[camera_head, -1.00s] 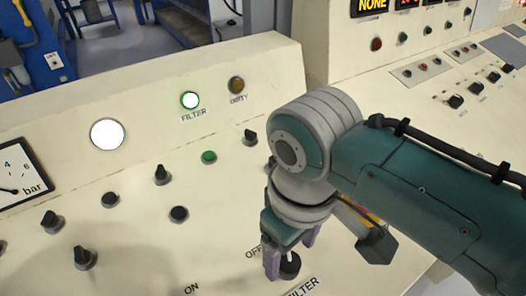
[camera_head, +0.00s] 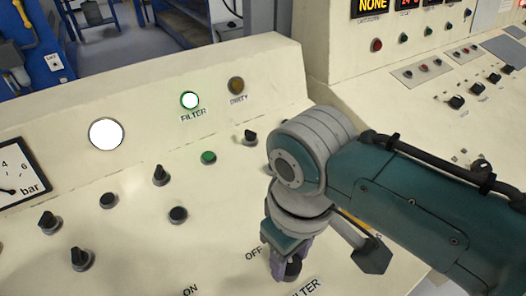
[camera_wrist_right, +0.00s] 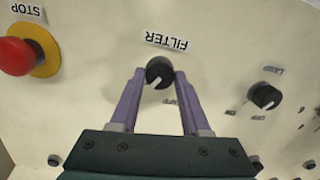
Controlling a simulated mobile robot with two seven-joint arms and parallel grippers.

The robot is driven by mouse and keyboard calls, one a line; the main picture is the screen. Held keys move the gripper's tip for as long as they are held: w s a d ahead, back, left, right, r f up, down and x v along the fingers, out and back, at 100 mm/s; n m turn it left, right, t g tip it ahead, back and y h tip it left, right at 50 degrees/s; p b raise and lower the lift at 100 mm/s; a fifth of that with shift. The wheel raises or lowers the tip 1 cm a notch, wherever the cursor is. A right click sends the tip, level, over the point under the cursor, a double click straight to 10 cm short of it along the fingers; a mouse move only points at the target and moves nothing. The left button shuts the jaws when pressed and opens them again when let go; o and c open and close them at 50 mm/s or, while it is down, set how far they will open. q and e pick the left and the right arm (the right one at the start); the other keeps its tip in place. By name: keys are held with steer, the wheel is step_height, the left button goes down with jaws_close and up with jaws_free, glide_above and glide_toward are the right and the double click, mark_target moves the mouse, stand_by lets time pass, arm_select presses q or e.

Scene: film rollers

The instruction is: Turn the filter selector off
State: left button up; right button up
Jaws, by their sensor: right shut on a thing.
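The filter selector (camera_wrist_right: 158,72) is a black round knob with a pale pointer line, beside the FILTER label in the right wrist view. In the head view the knob (camera_head: 293,268) is partly hidden by my right gripper (camera_head: 287,268). The ON label (camera_head: 190,291) and the OFF label (camera_head: 253,254) lie to its left. In the wrist view my right gripper (camera_wrist_right: 156,82) has its two purple fingers shut on the knob, one on each side. The FILTER lamp (camera_head: 189,100) glows white with a green rim. My left gripper is not in view.
A red STOP button (camera_wrist_right: 15,56) on a yellow ring and a LAMP knob (camera_wrist_right: 265,96) flank the selector in the wrist view. Several other knobs and a green button (camera_head: 208,158) stand on the cream panel.

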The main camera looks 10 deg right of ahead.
jaws_close()
steer(key=shift+n, duration=0.3)
steer(key=shift+r+n+p, duration=0.1)
steer(key=shift+n+p, duration=0.4)
steer(key=shift+p, duration=0.1)
steer(key=n+p, duration=0.1)
steer(key=n, duration=0.1)
steer(key=shift+n, duration=0.3)
steer(key=n+p, duration=0.1)
steer(key=n, duration=0.2)
steer(key=shift+n+h, duration=0.3)
steer(key=shift+s+n+t+p, duration=0.1)
steer(key=shift+n+t+p, duration=0.45)
steer(key=shift+n, duration=1.35)
